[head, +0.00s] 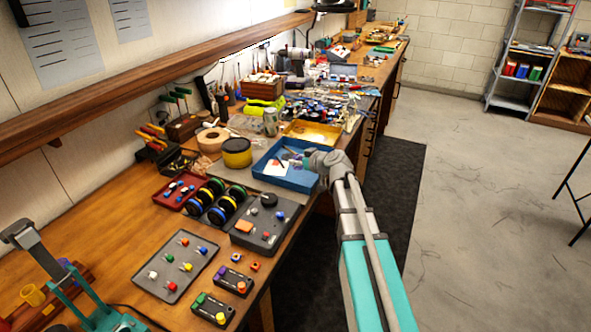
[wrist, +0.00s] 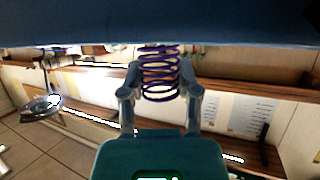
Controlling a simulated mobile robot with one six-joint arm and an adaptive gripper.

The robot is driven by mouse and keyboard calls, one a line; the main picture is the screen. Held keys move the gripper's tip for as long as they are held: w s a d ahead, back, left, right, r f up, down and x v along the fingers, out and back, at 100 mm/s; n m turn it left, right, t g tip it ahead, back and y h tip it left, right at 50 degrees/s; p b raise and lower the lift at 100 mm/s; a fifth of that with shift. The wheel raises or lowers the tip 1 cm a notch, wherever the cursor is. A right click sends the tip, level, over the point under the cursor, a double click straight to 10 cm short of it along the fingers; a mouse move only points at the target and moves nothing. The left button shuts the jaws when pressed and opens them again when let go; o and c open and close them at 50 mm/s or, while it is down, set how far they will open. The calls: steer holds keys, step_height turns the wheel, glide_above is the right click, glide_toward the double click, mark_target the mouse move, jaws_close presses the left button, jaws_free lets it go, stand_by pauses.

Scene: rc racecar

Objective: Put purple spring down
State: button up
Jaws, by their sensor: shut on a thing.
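The purple spring (wrist: 159,88) is between the two fingers of my gripper (wrist: 161,76) in the wrist view. The gripper is shut on it. A dark blue surface (wrist: 160,25) fills the top of that view, and one end of the spring meets its edge; I cannot tell whether they touch. In the head view my gripper (head: 297,158) is at the blue tray (head: 292,182), over its right part. The spring is too small to make out there. A white and red item (head: 275,168) lies in the tray.
A yellow tray (head: 312,133) stands behind the blue tray, and a yellow-black round tin (head: 237,153) to its left. Grey trays with small parts (head: 266,222) and colored wheels (head: 218,202) lie in front. The bench (head: 110,220) is crowded; its right edge is close.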

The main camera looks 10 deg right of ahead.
mark_target(301, 168)
steer(key=shift+w+f+b, duration=0.45)
steer(key=shift+f+b, duration=0.05)
steer(key=shift+f, duration=0.15)
steer(key=shift+s+f+b, duration=0.1)
steer(key=shift+f+b, duration=1.25)
steer(key=shift+f, duration=0.15)
steer(key=o, duration=0.7)
steer(key=shift+o, duration=0.2)
steer(key=shift+r, duration=0.2)
steer(key=shift+s+r, duration=0.15)
steer(key=p+v, duration=0.4)
steer(key=v, duration=0.7)
steer(key=shift+s+d+p, duration=0.2)
steer(key=shift+s+p, duration=0.1)
steer(key=shift+p, duration=0.05)
